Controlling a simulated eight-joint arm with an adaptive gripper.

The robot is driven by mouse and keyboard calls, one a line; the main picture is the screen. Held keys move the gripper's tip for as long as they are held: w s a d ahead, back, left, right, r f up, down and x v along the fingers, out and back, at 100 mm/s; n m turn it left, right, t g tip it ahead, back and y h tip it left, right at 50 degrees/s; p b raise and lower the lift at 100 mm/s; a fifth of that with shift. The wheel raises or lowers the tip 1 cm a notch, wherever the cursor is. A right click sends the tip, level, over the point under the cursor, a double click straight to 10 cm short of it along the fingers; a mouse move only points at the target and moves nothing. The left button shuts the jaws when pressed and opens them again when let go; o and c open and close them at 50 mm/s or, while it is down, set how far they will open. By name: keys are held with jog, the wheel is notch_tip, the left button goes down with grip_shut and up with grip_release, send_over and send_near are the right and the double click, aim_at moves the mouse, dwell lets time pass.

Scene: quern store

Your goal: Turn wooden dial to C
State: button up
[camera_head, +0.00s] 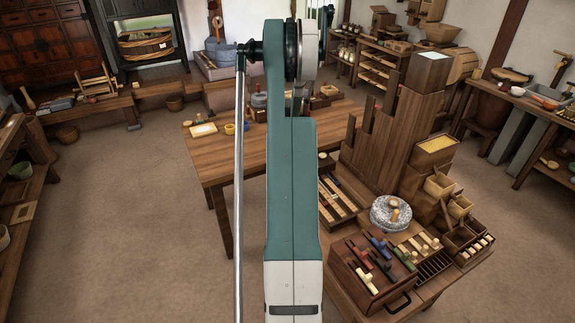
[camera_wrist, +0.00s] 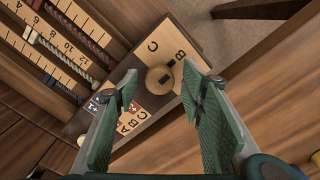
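The round wooden dial (camera_wrist: 159,78) sits on a pale wooden panel (camera_wrist: 166,33) in the wrist view. The panel carries a letter C (camera_wrist: 152,46) and a letter B (camera_wrist: 181,55) above the dial. A dark mark on the dial points to the upper right, toward B. My gripper (camera_wrist: 158,82) is open, its two green fingers apart with the dial in view between their tips. I cannot tell whether either finger touches it. In the head view my arm fills the middle, and I cannot make out the gripper or the dial.
In the wrist view, numbered scales with cords (camera_wrist: 62,55) lie at the upper left, and small lettered tiles (camera_wrist: 130,120) lie below the dial. In the head view, a wooden table (camera_head: 225,158) stands behind my arm, and a cluttered bench with a stone quern (camera_head: 380,221) stands at right.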

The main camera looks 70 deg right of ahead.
jog(key=c, duration=0.9)
jog(key=shift+n, duration=0.4)
jog(key=n, duration=1.1)
dwell(0.4)
jog(key=o, duration=0.9)
